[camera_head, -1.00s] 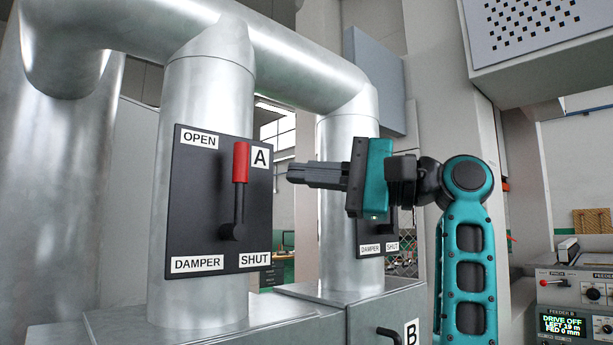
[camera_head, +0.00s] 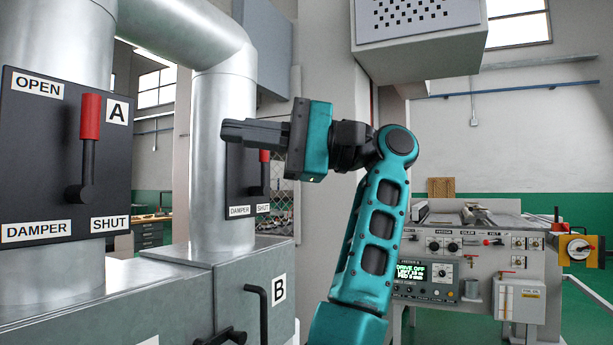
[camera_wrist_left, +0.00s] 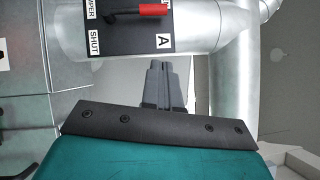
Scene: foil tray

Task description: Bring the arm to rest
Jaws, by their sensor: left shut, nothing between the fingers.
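My left gripper (camera_head: 228,131) shows in the middle of the head view on a raised teal arm, pointing left with its dark fingers together and nothing between them. It appears in front of the second pipe, partly covering the rear damper panel (camera_head: 248,196). The fingers also show in the left wrist view (camera_wrist_left: 158,70), pointing toward the panel marked A. That damper panel A (camera_head: 52,160) stands at the left in the head view, apart from the gripper. Its red-handled lever (camera_head: 90,118) points up. My right gripper is out of view.
Grey metal cabinets (camera_head: 170,290) stand below the pipes, one with a black handle (camera_head: 258,310) beside label B. A feeder machine (camera_head: 450,250) with a lit display stands at the right. A perforated grey box (camera_head: 420,40) hangs above. Open air surrounds the gripper's left.

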